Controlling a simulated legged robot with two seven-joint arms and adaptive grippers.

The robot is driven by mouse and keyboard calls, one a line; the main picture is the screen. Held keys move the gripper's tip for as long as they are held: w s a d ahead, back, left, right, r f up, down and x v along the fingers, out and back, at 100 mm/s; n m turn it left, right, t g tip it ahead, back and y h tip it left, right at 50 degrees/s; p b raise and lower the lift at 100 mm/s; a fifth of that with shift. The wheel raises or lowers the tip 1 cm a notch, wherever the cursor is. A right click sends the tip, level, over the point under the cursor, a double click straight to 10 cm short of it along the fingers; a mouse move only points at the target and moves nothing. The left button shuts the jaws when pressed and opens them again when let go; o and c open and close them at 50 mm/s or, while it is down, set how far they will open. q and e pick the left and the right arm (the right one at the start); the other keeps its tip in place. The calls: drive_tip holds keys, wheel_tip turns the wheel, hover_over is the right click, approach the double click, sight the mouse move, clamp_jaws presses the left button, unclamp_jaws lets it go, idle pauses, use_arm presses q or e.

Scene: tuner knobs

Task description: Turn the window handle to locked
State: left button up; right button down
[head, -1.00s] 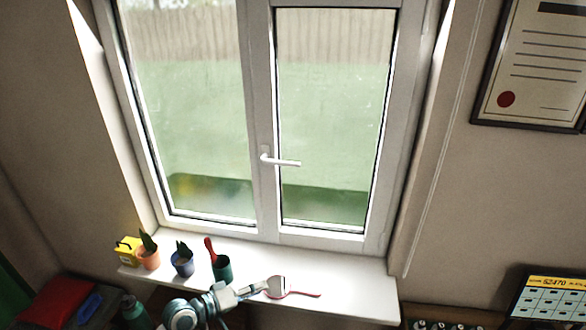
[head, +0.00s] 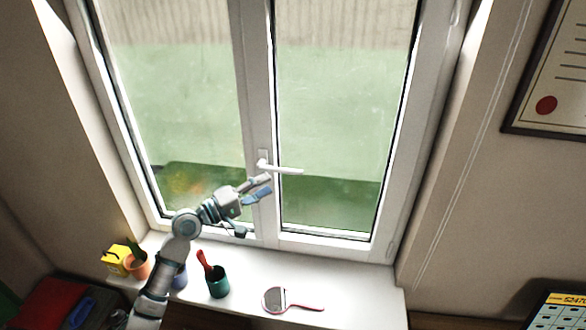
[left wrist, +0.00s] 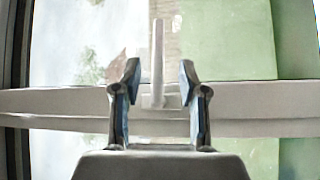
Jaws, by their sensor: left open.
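The white window handle (head: 285,170) sits on the middle frame of the window, with its lever pointing right, about horizontal. My left gripper (head: 268,186) is open and empty just below the handle, close to its pivot end. In the left wrist view, the handle (left wrist: 158,55) stands between the two open fingers (left wrist: 160,72) and somewhat beyond their tips; no contact shows. My right gripper is not in view.
A framed certificate (head: 560,75) hangs at right.

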sight(285, 171)
use_arm(q)
drive_tip(key=x, duration=0.5)
drive_tip(key=shift+w+a+r+p, duration=0.1)
drive_tip(key=shift+w+r+p, duration=0.05)
drive_tip(key=shift+w+p, duration=0.25)
drive_tip(key=shift+x, duration=0.95)
drive_tip(key=shift+w+d, duration=0.25)
drive_tip(key=shift+w, duration=0.1)
drive_tip(key=shift+w+d, duration=0.1)
drive_tip(key=shift+d, duration=0.7)
drive_tip(key=c, duration=0.7)
drive_tip(key=shift+a, duration=0.2)
clamp_jaws()
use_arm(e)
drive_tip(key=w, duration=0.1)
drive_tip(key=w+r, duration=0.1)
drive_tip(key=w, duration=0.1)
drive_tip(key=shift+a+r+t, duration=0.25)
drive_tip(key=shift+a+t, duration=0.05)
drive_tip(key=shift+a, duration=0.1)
